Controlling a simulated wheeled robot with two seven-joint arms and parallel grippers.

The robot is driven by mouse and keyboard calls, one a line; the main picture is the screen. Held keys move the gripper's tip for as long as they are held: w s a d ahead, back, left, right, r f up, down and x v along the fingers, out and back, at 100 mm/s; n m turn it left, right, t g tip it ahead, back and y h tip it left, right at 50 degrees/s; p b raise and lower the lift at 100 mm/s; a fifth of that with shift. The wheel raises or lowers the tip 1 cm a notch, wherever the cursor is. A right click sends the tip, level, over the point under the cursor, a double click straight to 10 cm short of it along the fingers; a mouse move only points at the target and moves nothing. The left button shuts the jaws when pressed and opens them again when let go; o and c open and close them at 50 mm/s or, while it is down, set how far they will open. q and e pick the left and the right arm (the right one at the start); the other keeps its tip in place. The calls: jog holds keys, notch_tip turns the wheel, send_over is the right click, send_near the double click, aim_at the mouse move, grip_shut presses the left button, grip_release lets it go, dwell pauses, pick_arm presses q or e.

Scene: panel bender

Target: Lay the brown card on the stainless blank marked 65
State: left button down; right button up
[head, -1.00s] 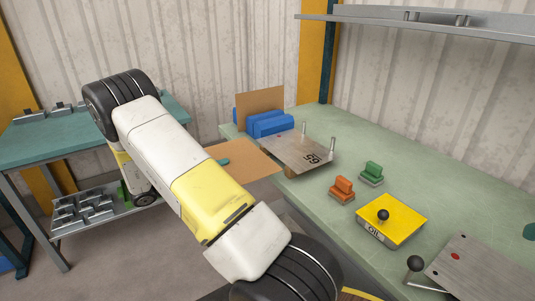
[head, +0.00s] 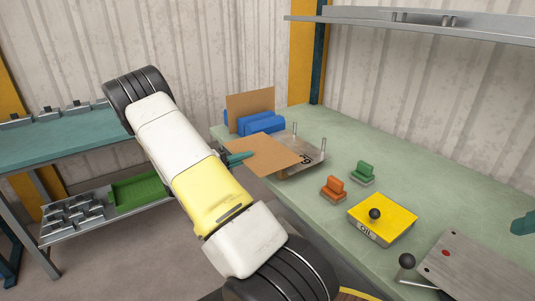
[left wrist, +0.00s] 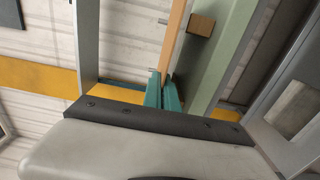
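My left gripper (head: 236,158) is shut on the near-left edge of a brown card (head: 264,153). In the left wrist view the teal fingers (left wrist: 163,92) pinch the card (left wrist: 174,42), seen nearly edge-on. The card reaches over the bench edge and hides much of the stainless blank (head: 312,158); part of its black marking shows beside the card. I cannot tell whether card and blank touch. Two upright pins stand at the blank's far side. A teal tip at the right edge, probably my right gripper (head: 524,223), is cut off, so its opening cannot be judged.
Another brown card (head: 250,102) stands in a blue holder (head: 262,123) behind. Orange (head: 333,188) and green (head: 363,173) blocks, a yellow OIL pad (head: 382,217) and another metal plate (head: 480,268) are on the green bench (head: 440,190). A shelf (head: 420,25) hangs above.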

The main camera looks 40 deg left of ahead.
aim_at(257, 152)
pick_arm(q)
jog(key=x, duration=0.4)
jog(key=shift+w+f, duration=0.1)
jog(key=shift+w, duration=0.25)
jog(key=shift+w+d+f, duration=0.1)
jog(key=shift+w+f, duration=0.05)
jog(key=shift+f, duration=0.6)
jog(key=shift+f, duration=0.4)
jog(key=c, duration=1.6)
grip_release()
jog(key=v, duration=0.8)
